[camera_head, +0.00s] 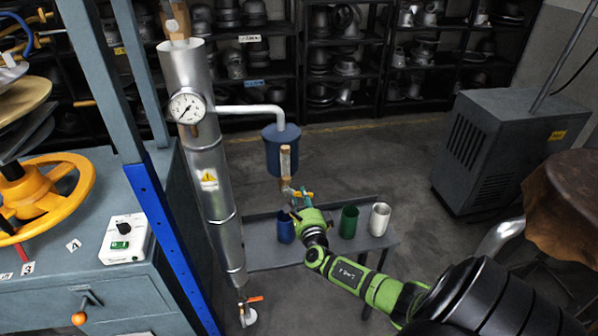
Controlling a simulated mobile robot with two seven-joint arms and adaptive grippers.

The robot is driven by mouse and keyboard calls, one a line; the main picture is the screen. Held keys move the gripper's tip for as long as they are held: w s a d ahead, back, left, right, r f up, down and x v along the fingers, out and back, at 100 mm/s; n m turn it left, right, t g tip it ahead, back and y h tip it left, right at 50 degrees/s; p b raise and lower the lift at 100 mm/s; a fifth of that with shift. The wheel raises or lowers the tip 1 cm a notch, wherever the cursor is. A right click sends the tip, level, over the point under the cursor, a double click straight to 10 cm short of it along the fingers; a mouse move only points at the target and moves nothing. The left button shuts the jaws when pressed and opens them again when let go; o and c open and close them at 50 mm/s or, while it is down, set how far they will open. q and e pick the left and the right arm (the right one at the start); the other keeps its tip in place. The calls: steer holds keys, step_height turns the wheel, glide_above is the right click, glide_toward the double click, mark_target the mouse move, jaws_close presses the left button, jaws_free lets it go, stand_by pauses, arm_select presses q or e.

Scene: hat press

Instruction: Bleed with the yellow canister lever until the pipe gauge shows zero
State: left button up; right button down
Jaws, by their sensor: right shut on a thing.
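A silver vertical pipe (206,160) carries the pipe gauge (187,107), a white round dial. Its needle appears to point to the lower left, but the reading is too small to tell. A side pipe (250,109) leads to a blue canister (282,152). Below the canister is a small valve with the yellow lever (309,195). My right gripper (298,203) is at this valve and shut on the lever, its fingers partly hiding it. My left gripper is out of view.
Blue (285,229), green (348,222) and white (379,219) cups stand on a low grey table (262,256) under the valve. An orange-handled valve (254,300) is at the pipe's foot. A yellow handwheel (50,195) and white control box (125,239) are on the left bench. A grey cabinet (505,140) stands right.

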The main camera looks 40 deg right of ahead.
steer(key=shift+s+d+r+n+p, duration=0.1)
steer(key=shift+r+n+p, duration=0.2)
steer(key=shift+n+p, duration=0.3)
steer(key=shift+w+d+r+n+p, duration=0.1)
steer(key=shift+r+n+p, duration=0.3)
steer(key=shift+n, duration=0.4)
steer(key=shift+s+d+r+n+p, duration=0.1)
steer(key=shift+r+n+p, duration=0.1)
steer(key=shift+n+p, duration=0.45)
steer(key=c, duration=1)
jaws_free()
steer(key=shift+a+f, duration=0.1)
steer(key=v, duration=1.2)
